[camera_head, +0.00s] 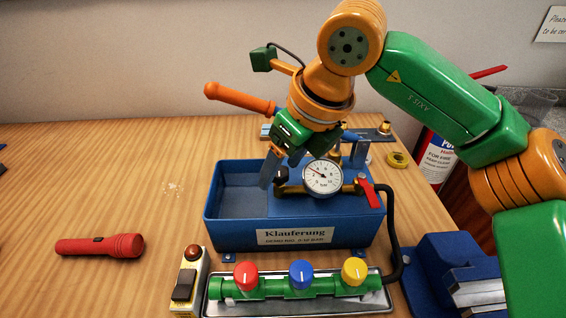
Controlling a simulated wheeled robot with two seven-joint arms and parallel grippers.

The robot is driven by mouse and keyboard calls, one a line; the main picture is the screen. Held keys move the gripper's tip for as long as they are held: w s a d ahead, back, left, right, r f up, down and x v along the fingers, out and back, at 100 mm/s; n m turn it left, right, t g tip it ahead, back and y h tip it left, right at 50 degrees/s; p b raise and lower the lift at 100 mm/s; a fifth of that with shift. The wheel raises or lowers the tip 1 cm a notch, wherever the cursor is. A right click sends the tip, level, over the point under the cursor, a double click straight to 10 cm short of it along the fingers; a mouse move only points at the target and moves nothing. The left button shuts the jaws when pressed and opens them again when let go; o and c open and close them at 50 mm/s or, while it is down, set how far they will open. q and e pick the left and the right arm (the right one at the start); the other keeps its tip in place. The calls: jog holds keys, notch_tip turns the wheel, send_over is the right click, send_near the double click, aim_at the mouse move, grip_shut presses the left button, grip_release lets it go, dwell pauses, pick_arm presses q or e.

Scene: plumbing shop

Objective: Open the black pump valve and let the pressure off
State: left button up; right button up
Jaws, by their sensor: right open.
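The test pump is a blue open tank (228,235) labelled "Klauferung" on the wooden bench. A brass fitting runs across it with a round white pressure gauge (322,178). The gauge's needle points to the upper left, off the vertical. A small black knob, probably the pump valve (281,174), sits at the fitting's left end, partly covered. My right gripper (277,172) is open. It reaches down from above, with its fingers at or very near this knob; I cannot tell whether they touch. A red lever (368,193) sits on the fitting's right end. My left gripper is out of view.
The orange pump handle (240,98) rises close beside my right gripper. A black hose (391,230) runs to a green manifold (275,291) with red, blue and yellow knobs in front. A switch box (188,285) and red flashlight (100,246) lie left; the left bench is mostly clear.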

grip_shut()
jog(key=shift+r, duration=0.1)
jog(key=shift+d+r+n+g+y+p, duration=0.15)
jog(key=shift+n+g+y+p, duration=0.2)
jog(key=shift+n+p, duration=0.8)
jog(key=n+g+p, duration=0.1)
jog(key=n+p, duration=0.2)
jog(key=n+g+p, duration=0.1)
jog(key=n+p, duration=0.2)
jog(key=n+g+p, duration=0.1)
jog(key=n+p, duration=0.2)
jog(key=shift+w+r+g+y, duration=0.1)
jog(key=shift+w+g+y, duration=0.15)
jog(key=shift+w, duration=0.1)
jog(key=n+p, duration=0.1)
jog(key=n+g+p, duration=0.1)
jog(key=n+p, duration=0.1)
jog(key=shift+w+f+n, duration=0.1)
jog(key=shift+f+n, duration=0.1)
jog(key=shift+n, duration=0.05)
jog(key=shift+n+g+p, duration=0.3)
jog(key=shift+n, duration=0.2)
jog(key=shift+f+h, duration=0.15)
jog(key=shift+h, duration=0.25)
